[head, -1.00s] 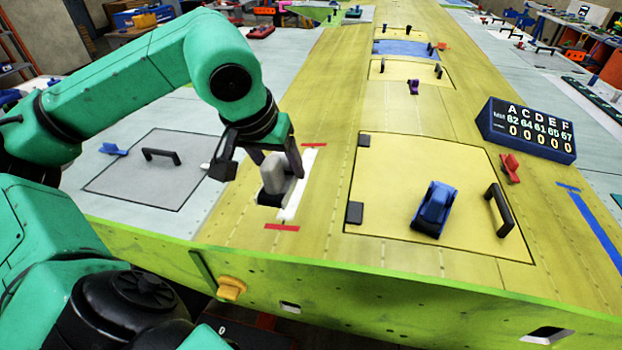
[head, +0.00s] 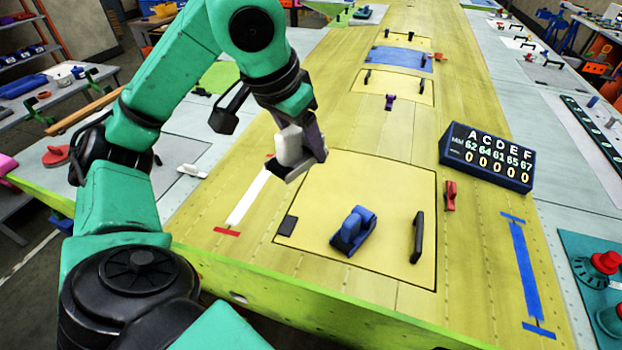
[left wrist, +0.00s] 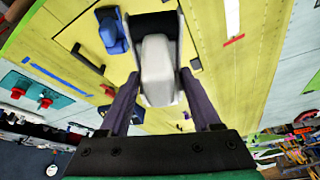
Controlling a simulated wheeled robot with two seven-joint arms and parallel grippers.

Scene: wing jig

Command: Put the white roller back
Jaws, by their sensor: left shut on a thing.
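The white roller (head: 290,146) is a pale rounded block with a grey frame at its lower end. My left gripper (head: 303,158) is shut on it, over the upper left part of the yellow panel. In the left wrist view the roller (left wrist: 157,62) sits between the two dark fingers, its frame pointing away from the palm. It appears held clear of the surface, but the height is hard to tell. A white strip (head: 249,197) with red end marks lies left of the gripper. My right gripper is not in view.
A blue tool (head: 353,230) and a black handle (head: 418,237) stand on the yellow panel (head: 330,190). A dark number board (head: 487,157) and a red clip (head: 450,196) are to the right. A blue strip (head: 519,262) with end marks lies further right, with clear yellow surface around it.

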